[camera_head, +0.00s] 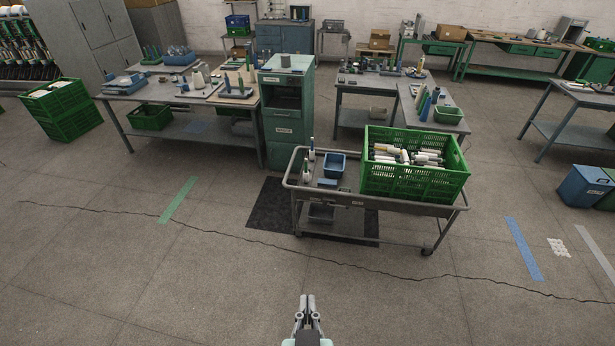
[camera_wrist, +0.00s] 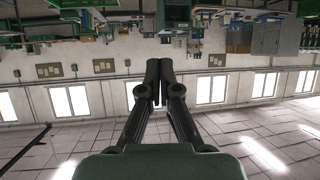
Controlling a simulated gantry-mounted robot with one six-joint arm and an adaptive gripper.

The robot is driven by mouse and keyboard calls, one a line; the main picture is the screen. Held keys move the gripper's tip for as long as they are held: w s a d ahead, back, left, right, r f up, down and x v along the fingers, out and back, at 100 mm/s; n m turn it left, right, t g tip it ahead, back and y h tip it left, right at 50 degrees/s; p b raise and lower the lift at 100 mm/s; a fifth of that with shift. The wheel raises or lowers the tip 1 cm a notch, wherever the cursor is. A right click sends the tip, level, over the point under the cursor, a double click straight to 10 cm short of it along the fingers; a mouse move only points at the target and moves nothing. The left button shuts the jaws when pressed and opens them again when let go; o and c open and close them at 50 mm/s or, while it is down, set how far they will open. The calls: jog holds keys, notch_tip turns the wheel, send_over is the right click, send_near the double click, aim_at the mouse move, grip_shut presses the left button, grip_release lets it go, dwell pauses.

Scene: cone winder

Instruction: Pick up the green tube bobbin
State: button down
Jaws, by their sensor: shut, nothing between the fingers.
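My gripper (camera_head: 307,300) is at the bottom centre of the head view, over bare floor, with its fingers together and empty. Its closed fingers also show in the wrist view (camera_wrist: 159,80). Several slim upright tubes stand on the left workbench (camera_head: 190,100), and some look green, such as a green tube (camera_head: 241,84) near its right end. Another greenish tube (camera_head: 435,94) stands among blue ones on the right bench. They are small and far off, so I cannot tell which is the green tube bobbin. My gripper is far from all of them.
A wheeled cart (camera_head: 335,199) carries a green crate (camera_head: 413,183) of pale bobbins and a blue bin (camera_head: 331,164). A green cabinet (camera_head: 287,110) stands behind it. The front floor is clear. The wrist view shows the room upside down.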

dwell(0.3)
jog(key=c, duration=0.9)
grip_release()
